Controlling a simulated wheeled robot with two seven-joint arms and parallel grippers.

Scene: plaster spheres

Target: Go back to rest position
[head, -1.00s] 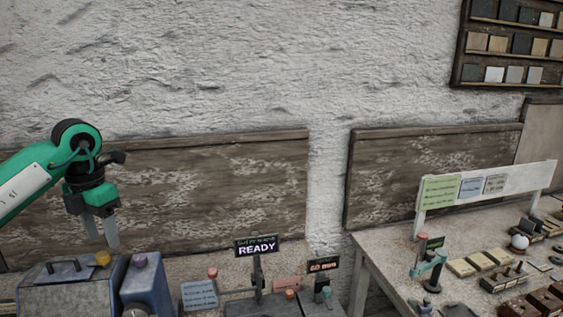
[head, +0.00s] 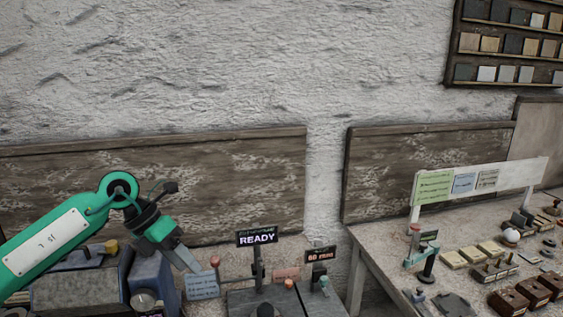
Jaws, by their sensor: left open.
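My left gripper (head: 187,260) comes in from the left on a green arm and points down and to the right. It is open, with nothing seen between its fingers. Its tips are near a pale blue note card (head: 201,286) on the left bench; whether they touch it I cannot tell. My right gripper is not in view. A white plaster sphere (head: 511,236) sits among small fixtures on the right bench, far from the left gripper.
A blue-grey machine (head: 152,280) with a yellow knob stands below my left arm. A READY sign (head: 257,237) and a second small display (head: 321,254) stand on the left bench. The right bench (head: 385,245) holds blocks and a sign board (head: 480,184).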

